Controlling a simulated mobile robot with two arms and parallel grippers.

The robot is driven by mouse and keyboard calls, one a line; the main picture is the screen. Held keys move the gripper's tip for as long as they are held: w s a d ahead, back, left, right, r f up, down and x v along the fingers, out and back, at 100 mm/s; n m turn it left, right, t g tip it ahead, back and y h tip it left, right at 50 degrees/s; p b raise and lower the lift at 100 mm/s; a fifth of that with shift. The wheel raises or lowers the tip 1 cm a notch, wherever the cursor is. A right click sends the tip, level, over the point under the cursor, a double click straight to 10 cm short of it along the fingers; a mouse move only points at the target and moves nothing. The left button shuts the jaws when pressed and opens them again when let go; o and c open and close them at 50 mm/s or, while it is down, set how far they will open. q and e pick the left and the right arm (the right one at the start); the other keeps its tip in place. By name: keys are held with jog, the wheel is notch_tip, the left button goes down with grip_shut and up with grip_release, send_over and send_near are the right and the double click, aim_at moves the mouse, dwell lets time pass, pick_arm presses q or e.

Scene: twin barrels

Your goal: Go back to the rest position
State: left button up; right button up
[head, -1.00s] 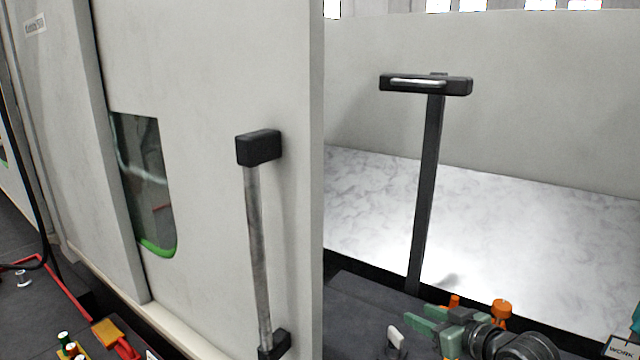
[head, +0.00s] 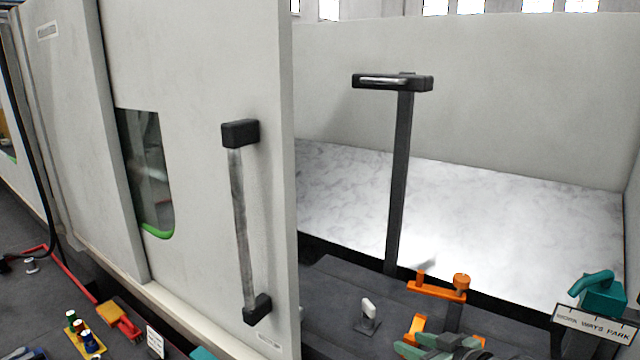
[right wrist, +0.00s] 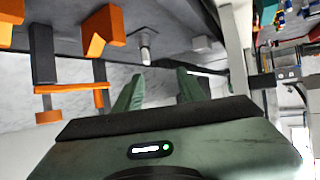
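My right gripper (head: 412,343) shows at the bottom edge of the head view, low and to the right of the sliding door. Its green fingers also show in the right wrist view (right wrist: 160,80), spread apart with nothing between them. Near it in the head view stand an orange clamp-like fixture (head: 437,290) and a small white-tipped lever (head: 368,310); I see no contact with either. My left gripper is not in view.
A large pale door (head: 205,60) with a vertical grey handle (head: 238,220) fills the left. A black T-shaped post (head: 400,180) stands before a bright marbled surface (head: 500,220). A teal object (head: 598,295) and a sign (head: 595,324) are at the lower right.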

jog(key=s+a+f+g+h, duration=0.1)
jog(key=s+a+f+g, duration=0.1)
jog(key=s+f, duration=0.55)
jog(key=s+a+f+g+h, duration=0.15)
jog(key=s+f, duration=0.25)
jog(key=s, duration=0.6)
jog(key=s+d+f+m+g+h, duration=0.1)
jog(key=s+d+m+g+h, duration=0.1)
jog(key=s, duration=0.7)
jog(key=s+d+f+m+g+h, duration=0.1)
jog(key=s+d+f+g, duration=0.15)
jog(key=s, duration=0.55)
notch_tip(320, 180, down, 29)
jog(key=b, duration=0.5)
pick_arm(q)
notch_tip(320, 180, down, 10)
jog(key=b, duration=0.5)
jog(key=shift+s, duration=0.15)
pick_arm(e)
jog(key=s+d+f+g, duration=0.1)
jog(key=s+f, duration=0.8)
jog(key=f, duration=0.2)
jog(key=s+d+f+g, duration=0.1)
jog(key=s+d+f, duration=0.1)
jog(key=s+f, duration=0.7)
notch_tip(320, 180, down, 3)
jog(key=shift+s, duration=0.15)
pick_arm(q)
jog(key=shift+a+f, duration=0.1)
